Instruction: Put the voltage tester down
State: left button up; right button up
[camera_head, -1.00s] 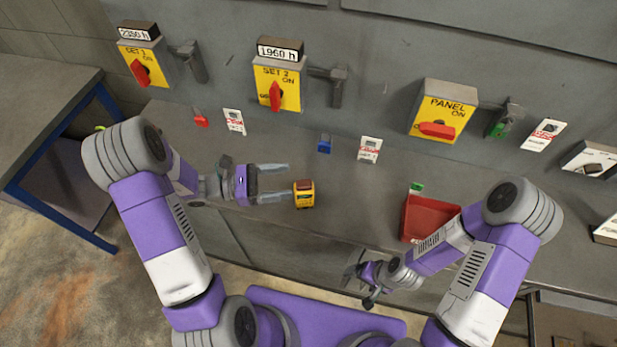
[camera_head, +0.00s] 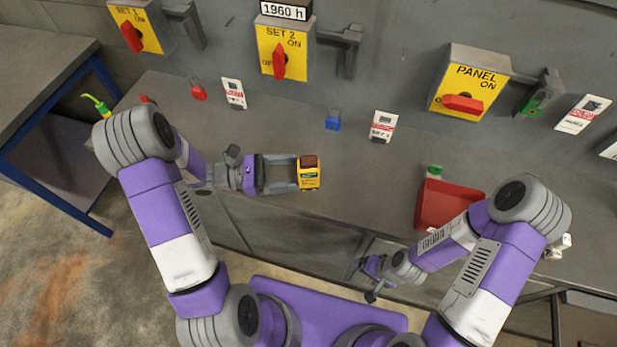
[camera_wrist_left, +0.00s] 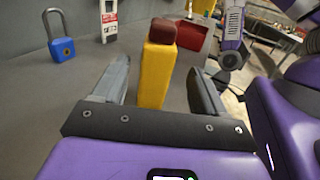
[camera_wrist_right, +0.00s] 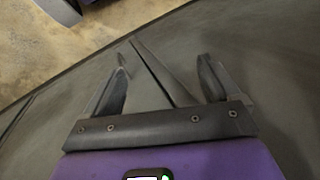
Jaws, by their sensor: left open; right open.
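The voltage tester (camera_head: 308,175) is a small yellow block with a dark red top. It stands upright on the grey bench, and in the left wrist view (camera_wrist_left: 156,70) it shows between and just past the open fingers. My left gripper (camera_head: 290,173) is open, with its fingertips at the tester's left side; a gap shows on both sides of it in the left wrist view. My right gripper (camera_head: 360,280) is open and empty at the bench's front edge, also seen in the right wrist view (camera_wrist_right: 162,75).
A red tray (camera_head: 448,205) sits on the bench at right. A blue padlock (camera_head: 333,120), a red padlock (camera_head: 198,90) and white-and-red tags (camera_head: 383,126) are near the back panel. Yellow switch boxes (camera_head: 283,50) stick out from the panel. The bench between tester and tray is clear.

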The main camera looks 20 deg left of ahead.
aim_at(316, 170)
pick_arm(q)
jog(key=x, duration=0.7)
jog(key=shift+w+d+f, duration=0.2)
jog(key=shift+f, duration=0.05)
jog(key=c, duration=1.2)
jog(key=shift+r, duration=0.1)
